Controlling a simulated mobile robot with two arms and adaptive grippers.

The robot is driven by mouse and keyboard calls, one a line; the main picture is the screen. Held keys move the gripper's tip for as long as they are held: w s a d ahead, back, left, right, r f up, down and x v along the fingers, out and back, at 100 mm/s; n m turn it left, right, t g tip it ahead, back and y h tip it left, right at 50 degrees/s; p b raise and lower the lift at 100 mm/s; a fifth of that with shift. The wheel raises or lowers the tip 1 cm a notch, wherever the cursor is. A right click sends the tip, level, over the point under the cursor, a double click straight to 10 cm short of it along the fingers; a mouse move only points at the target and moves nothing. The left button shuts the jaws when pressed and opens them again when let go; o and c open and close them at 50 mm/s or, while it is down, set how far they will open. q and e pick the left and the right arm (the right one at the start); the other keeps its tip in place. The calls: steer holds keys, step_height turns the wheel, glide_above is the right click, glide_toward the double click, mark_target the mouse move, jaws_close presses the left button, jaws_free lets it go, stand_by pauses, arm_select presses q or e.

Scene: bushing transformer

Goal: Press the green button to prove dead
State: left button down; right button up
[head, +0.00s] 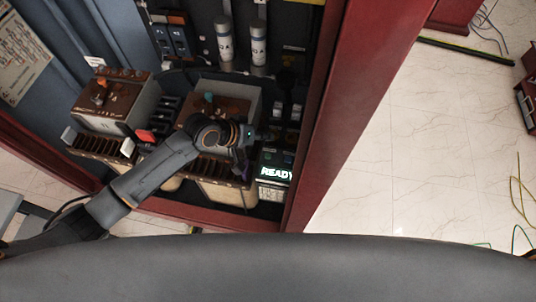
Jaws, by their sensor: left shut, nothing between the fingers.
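A small dark device with a lit screen reading "READY" (276,173) sits at the lower right inside the cabinet. A small greenish patch shows just above the screen, but it is too small to tell whether it is the green button. My left arm reaches in from the left, and my left gripper (262,135) is shut and empty, a little above and left of the device in the picture. The wrist hides part of the panel behind it. Whether the fingertips touch anything cannot be told. My right gripper is not in view.
The red cabinet frame (345,100) stands close to the right of the device. Two brown-topped units (118,98) sit on the left and middle inside, with white cylinders (257,45) above. The tiled floor (420,150) on the right is mostly clear, with loose wires at its edge.

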arm_select(q)
steer(key=b, duration=0.7)
glide_above(266, 157)
steer(key=f, duration=0.7)
steer(key=shift+w+a+f, duration=0.1)
steer(key=shift+w+f, duration=0.1)
steer(key=shift+f, duration=0.4)
steer(key=shift+f, duration=0.4)
steer(key=shift+f+b, duration=0.35)
steer(key=shift+f, duration=0.15)
stand_by(0.6)
steer(key=shift+s+r, duration=0.1)
steer(key=shift+r+p, duration=0.8)
steer(key=shift+p, duration=0.2)
